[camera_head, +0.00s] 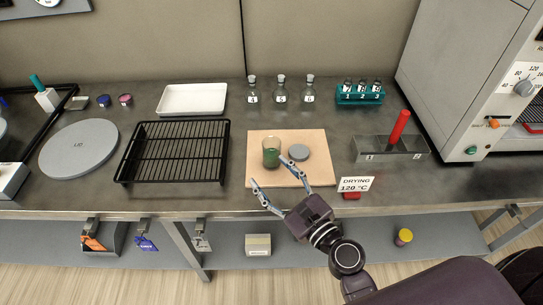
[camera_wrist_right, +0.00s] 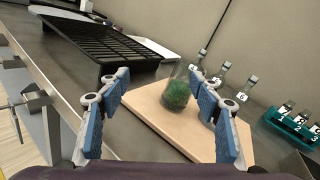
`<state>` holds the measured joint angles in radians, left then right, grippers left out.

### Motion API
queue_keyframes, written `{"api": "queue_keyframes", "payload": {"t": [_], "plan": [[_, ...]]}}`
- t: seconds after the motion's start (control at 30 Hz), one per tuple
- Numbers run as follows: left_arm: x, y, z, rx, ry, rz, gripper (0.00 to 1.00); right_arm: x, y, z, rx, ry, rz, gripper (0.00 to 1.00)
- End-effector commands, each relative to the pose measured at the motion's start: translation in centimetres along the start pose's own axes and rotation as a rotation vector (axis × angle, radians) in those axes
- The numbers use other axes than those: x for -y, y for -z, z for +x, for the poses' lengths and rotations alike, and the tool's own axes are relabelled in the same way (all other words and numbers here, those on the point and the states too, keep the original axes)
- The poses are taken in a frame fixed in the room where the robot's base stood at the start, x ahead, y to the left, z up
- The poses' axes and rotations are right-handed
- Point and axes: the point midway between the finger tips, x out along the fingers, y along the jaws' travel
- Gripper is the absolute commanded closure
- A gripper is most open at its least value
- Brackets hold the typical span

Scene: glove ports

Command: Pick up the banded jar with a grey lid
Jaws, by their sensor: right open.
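A clear glass jar with green contents (camera_head: 271,153) stands upright on a wooden board (camera_head: 262,180) on the bench. A flat grey disc like a lid (camera_head: 299,152) lies beside it on the board, apart from the jar. I cannot make out a band on the jar. My right gripper (camera_head: 267,170) is open and empty at the board's front edge, its fingers pointing toward the jar. My left gripper is out of view.
A black wire rack (camera_head: 172,152) stands left of the board, with a white tray (camera_head: 192,99) behind it. Several stoppered flasks (camera_head: 280,92) stand behind the board. A metal holder with a red handle (camera_head: 398,130) and a drying sign (camera_head: 356,185) are at the right.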

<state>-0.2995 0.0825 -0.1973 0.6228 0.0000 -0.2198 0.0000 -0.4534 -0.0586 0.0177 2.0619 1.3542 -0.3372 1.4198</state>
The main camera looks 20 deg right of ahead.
Motion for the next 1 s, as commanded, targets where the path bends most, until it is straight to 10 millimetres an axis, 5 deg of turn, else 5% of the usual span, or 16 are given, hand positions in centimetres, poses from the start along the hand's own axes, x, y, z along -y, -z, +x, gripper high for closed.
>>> {"api": "queue_keyframes", "payload": {"t": [0.23, 0.8, 1.0], "plan": [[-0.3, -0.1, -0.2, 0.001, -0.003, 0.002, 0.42, 3.7, 1.8, 0.5, -0.002, 0.155, 0.324, 0.42], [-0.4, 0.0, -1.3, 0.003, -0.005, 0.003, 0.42, 4.3, 2.6, 7.1, -0.002, 0.156, 0.327, 0.42], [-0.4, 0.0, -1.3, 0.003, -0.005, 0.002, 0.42, 4.4, 2.8, 7.9, -0.004, 0.156, 0.326, 0.42]]}}
